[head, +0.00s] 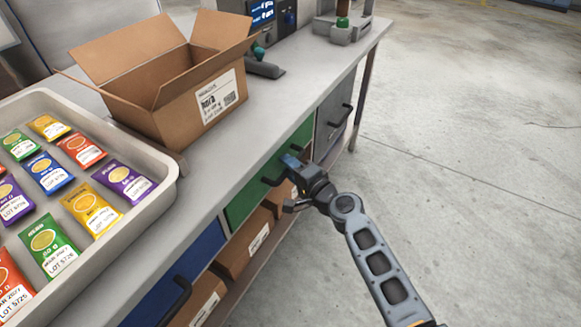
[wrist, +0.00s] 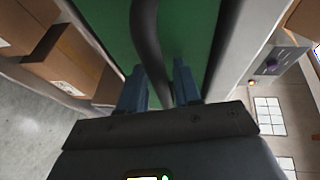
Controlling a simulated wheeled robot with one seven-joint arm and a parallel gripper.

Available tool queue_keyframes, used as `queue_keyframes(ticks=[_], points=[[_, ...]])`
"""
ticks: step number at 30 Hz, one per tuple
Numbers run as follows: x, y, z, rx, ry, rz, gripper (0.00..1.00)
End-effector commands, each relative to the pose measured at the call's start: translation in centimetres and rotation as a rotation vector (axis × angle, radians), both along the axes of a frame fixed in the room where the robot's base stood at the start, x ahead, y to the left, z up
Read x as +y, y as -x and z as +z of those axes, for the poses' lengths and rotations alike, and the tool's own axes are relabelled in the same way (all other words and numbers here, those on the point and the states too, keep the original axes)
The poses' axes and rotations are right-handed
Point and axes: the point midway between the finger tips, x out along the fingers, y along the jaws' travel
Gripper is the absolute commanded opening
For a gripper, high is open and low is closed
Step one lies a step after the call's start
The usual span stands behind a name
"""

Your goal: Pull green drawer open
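The green drawer (head: 240,203) is in the front of the bench, its face looking level with the fronts beside it. It also fills the upper middle of the wrist view (wrist: 105,28). Its dark bar handle (wrist: 147,35) runs down between the two blue fingers of my gripper (wrist: 160,88). The fingers stand close on either side of the bar and look shut on it. In the head view my gripper (head: 290,166) is at the handle and hides its right part.
A blue drawer (head: 180,275) is left of the green one, a grey drawer (head: 333,115) right. Cartons (head: 245,243) sit on a shelf below. An open box (head: 180,110) and a tray (head: 165,170) of packets stand on top. The floor (head: 470,190) to the right is clear.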

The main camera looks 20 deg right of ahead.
Motion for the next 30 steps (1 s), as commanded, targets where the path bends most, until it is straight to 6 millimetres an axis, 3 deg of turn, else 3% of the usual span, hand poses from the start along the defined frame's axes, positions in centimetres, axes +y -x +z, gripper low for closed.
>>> queue_keyframes(ticks=[10,23,30], points=[[0.0,0.0,0.0,0.0,0.0,0.0,0.0],[-0.1,0.1,-0.1,0.001,0.0,-0.001,0.0],[-1.2,1.6,-0.2,0.002,0.0,-0.003,0.0]])
